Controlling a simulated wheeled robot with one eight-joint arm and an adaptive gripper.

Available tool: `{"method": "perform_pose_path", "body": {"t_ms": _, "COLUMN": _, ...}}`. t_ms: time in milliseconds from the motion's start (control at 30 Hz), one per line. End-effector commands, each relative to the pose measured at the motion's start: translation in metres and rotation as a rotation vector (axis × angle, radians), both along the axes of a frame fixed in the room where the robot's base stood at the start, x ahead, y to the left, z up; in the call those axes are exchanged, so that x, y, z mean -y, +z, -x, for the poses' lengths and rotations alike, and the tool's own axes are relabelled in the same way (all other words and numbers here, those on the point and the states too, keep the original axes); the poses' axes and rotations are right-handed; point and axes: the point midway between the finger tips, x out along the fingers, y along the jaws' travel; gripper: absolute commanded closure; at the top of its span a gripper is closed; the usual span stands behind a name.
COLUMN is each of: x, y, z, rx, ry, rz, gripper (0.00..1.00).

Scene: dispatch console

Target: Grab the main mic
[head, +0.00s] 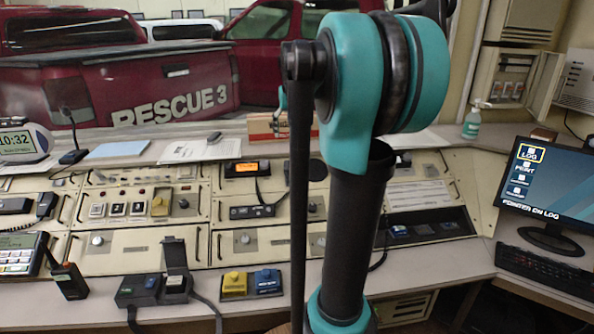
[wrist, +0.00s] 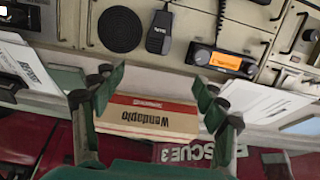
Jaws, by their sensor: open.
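A black hand mic (wrist: 160,30) hangs on the console panel in the wrist view, between a round speaker (wrist: 121,30) and a radio with an orange display (wrist: 228,62). Its small label is too blurred to read. In the head view my arm covers the space between that radio (head: 247,168) and the speaker. A gooseneck mic (head: 72,156) stands on the ledge at left, so I cannot tell by label which mic is the main one. My gripper (wrist: 158,88) is open and empty, its fingers apart from the hand mic. The gripper is hidden in the head view.
A cardboard box (wrist: 147,117) shows between my fingers, on the upper ledge (head: 265,127). Papers (head: 200,150) lie on that ledge. A handheld radio (head: 68,275) and yellow and blue pedals (head: 234,284) stand on the desk. A monitor (head: 552,185) is at right.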

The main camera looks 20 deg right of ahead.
Motion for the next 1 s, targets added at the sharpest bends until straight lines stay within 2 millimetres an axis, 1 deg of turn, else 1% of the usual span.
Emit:
{"method": "perform_pose_path", "body": {"t_ms": 167, "x": 0.002, "y": -0.025, "z": -0.011, "rx": 0.0, "ry": 0.0, "rz": 0.0, "gripper": 0.28}}
{"method": "perform_pose_path", "body": {"t_ms": 500, "x": 0.007, "y": -0.087, "z": -0.035, "rx": 0.0, "ry": 0.0, "rz": 0.0, "gripper": 0.28}}
{"method": "perform_pose_path", "body": {"t_ms": 633, "x": 0.009, "y": -0.103, "z": -0.042, "rx": 0.0, "ry": 0.0, "rz": 0.0, "gripper": 0.28}}
{"method": "perform_pose_path", "body": {"t_ms": 867, "x": 0.01, "y": -0.116, "z": -0.045, "rx": 0.0, "ry": 0.0, "rz": 0.0, "gripper": 0.28}}
{"method": "perform_pose_path", "body": {"t_ms": 1000, "x": 0.014, "y": -0.135, "z": -0.05, "rx": 0.0, "ry": 0.001, "rz": 0.0, "gripper": 0.28}}
